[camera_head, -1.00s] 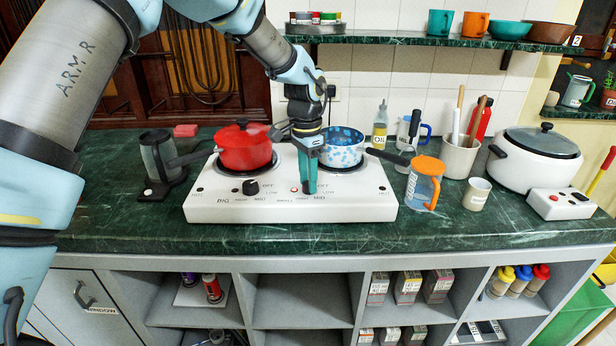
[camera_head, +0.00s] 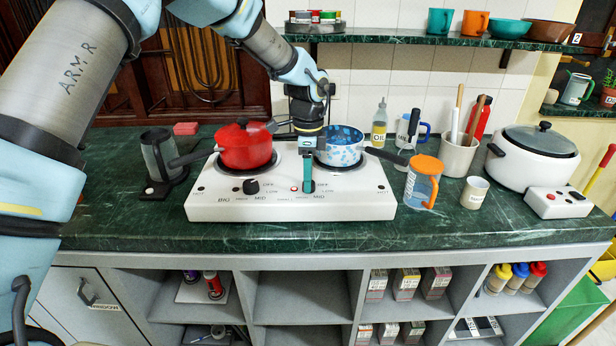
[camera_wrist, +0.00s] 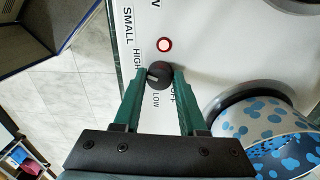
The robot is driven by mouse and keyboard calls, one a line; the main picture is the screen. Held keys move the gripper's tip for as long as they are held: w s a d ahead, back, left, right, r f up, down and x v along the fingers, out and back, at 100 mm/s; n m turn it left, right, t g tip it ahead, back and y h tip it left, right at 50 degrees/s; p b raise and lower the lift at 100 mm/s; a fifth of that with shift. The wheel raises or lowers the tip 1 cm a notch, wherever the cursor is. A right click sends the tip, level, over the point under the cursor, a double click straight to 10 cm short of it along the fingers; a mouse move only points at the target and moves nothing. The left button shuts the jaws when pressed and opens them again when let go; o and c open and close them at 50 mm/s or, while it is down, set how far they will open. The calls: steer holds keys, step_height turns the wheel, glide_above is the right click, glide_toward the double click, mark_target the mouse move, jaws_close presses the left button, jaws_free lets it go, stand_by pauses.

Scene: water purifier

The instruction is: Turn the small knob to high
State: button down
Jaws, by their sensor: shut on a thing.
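The two-burner white stove (camera_head: 240,210) stands on the green counter and carries a big and a small knob on its front. The small knob (camera_wrist: 159,74) is black with a white pointer mark; in the wrist view the mark faces left. The HIGH label (camera_wrist: 137,60) is up and left of it, LOW (camera_wrist: 155,100) is below and OFF is to the lower right, partly covered. My gripper (camera_wrist: 162,72) has its green fingers on both sides of the small knob, shut on it. In the head view my gripper (camera_head: 308,187) hides this knob.
A red pot (camera_head: 245,148) and a blue-spotted white pan (camera_head: 341,147) sit on the burners. The big knob (camera_head: 250,186) is left of my gripper.

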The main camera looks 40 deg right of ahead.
stand_by(0.3)
steer(key=shift+c, duration=2.3)
jaws_free()
step_height(320, 180, up, 11)
steer(key=b, duration=0.2)
steer(key=shift+w+d+f+b, duration=0.15)
steer(key=shift+w+d+b, duration=0.05)
steer(key=shift+b, duration=0.15)
